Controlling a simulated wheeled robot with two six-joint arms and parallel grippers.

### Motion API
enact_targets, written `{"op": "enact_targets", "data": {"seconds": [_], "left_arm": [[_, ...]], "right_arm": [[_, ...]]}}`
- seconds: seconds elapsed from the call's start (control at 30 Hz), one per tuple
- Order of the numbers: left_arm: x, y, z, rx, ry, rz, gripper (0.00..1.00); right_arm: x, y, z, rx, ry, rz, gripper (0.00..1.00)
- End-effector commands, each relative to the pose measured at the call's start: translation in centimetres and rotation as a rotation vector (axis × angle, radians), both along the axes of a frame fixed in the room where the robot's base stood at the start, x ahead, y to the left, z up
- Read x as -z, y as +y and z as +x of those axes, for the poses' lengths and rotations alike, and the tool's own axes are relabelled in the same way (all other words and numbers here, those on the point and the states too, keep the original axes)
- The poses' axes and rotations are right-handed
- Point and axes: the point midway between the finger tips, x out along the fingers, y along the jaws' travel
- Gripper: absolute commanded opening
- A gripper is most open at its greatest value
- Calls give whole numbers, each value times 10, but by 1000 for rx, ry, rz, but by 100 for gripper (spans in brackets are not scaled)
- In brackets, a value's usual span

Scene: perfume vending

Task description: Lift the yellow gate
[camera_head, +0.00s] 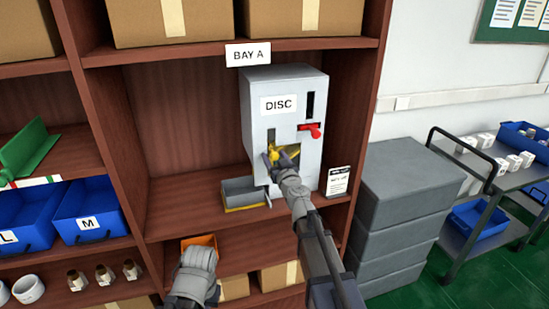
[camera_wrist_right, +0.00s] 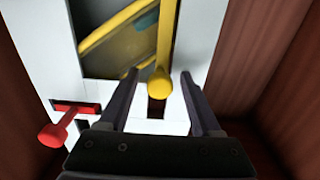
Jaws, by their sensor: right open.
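A pale grey dispenser (camera_head: 292,84) labelled DISC stands on the BAY A shelf. The yellow gate (camera_head: 271,154) is at the opening low on its front. In the right wrist view, its yellow bar (camera_wrist_right: 166,38) ends in a round knob (camera_wrist_right: 160,83). My right gripper (camera_head: 275,166) is at the gate. Its two fingers are open, one on each side of the knob in the wrist view, with gaps visible; contact cannot be told. My left wrist (camera_head: 193,275) is low in the head view, and its fingers are hidden.
A red lever (camera_head: 312,130) sticks out of the dispenser; it also shows in the wrist view (camera_wrist_right: 53,134). Wooden shelf walls close in on the sides. Grey crates (camera_head: 400,190) stand at right.

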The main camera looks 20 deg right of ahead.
Motion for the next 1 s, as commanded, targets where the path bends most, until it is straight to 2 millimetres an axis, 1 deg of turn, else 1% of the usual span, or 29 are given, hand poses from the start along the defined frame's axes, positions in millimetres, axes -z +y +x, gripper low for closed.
{"op": "enact_targets", "data": {"seconds": [0.03, 0.23, 0.27, 0.8, 0.83, 1.0], "left_arm": [[0, 0, 0, 0, 0, 0, 0], [0, 0, 0, 0, 0, 0, 0], [0, 0, 0, 0, 0, 0, 0], [0, 0, 0, 0, 0, 0, 0], [0, 0, 0, 0, 0, 0, 0], [0, 0, 0, 0, 0, 0, 0]], "right_arm": [[0, 0, 3, 0, 0, 0, 65], [0, 0, 2, 0, 0, 0, 65], [0, 0, 2, 0, 0, 0, 63], [0, 0, 1, 0, 0, 0, 2], [0, 0, 1, 0, 0, 0, 0], [0, 0, 1, 0, 0, 0, 0]]}}
